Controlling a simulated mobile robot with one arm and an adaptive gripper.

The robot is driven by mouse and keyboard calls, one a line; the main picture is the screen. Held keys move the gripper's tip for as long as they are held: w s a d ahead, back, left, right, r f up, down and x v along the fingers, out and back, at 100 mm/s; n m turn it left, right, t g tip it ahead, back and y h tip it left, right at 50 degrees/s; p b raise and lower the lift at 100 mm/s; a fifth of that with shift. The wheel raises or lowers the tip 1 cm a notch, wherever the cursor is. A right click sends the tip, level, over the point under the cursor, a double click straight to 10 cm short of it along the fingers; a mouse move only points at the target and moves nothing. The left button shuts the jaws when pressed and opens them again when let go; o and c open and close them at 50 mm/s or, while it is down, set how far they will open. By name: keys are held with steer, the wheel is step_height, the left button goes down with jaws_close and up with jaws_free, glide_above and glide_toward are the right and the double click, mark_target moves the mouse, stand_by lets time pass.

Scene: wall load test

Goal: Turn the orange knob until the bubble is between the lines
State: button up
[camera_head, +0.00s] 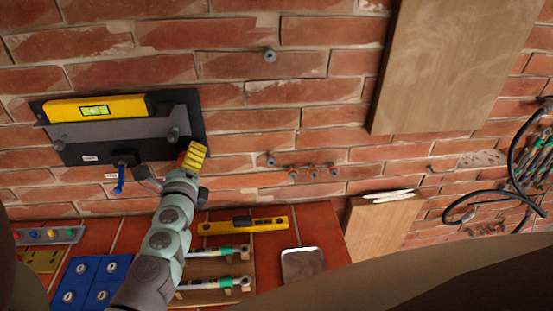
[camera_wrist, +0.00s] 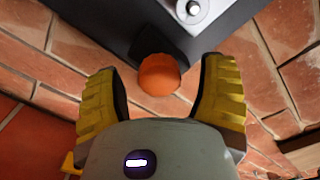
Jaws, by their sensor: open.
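The orange knob (camera_wrist: 160,74) is a round disc ahead of my gripper in the wrist view, on a dark mount at the lower edge of the black wall plate (camera_wrist: 105,18). My gripper (camera_wrist: 162,88) is open, one yellow finger to each side of the knob, with visible gaps. In the head view my gripper (camera_head: 192,155) is at the plate's lower right corner; I cannot make out the knob there. A yellow spirit level (camera_head: 130,106) sits on a grey bar on the plate (camera_head: 193,112). Its green vial (camera_head: 95,110) shows, but the bubble's place between the lines is too small to tell.
A blue-handled lever (camera_head: 120,180) hangs below the plate. The red bench holds another yellow level (camera_head: 243,226), green-banded tools (camera_head: 220,284), blue boxes (camera_head: 85,270) and a grey-white tray (camera_head: 303,264). Pegs and a wooden board (camera_head: 455,60) are on the brick wall to the right.

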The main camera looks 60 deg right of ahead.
steer(key=v, duration=1.2)
stand_by(0.4)
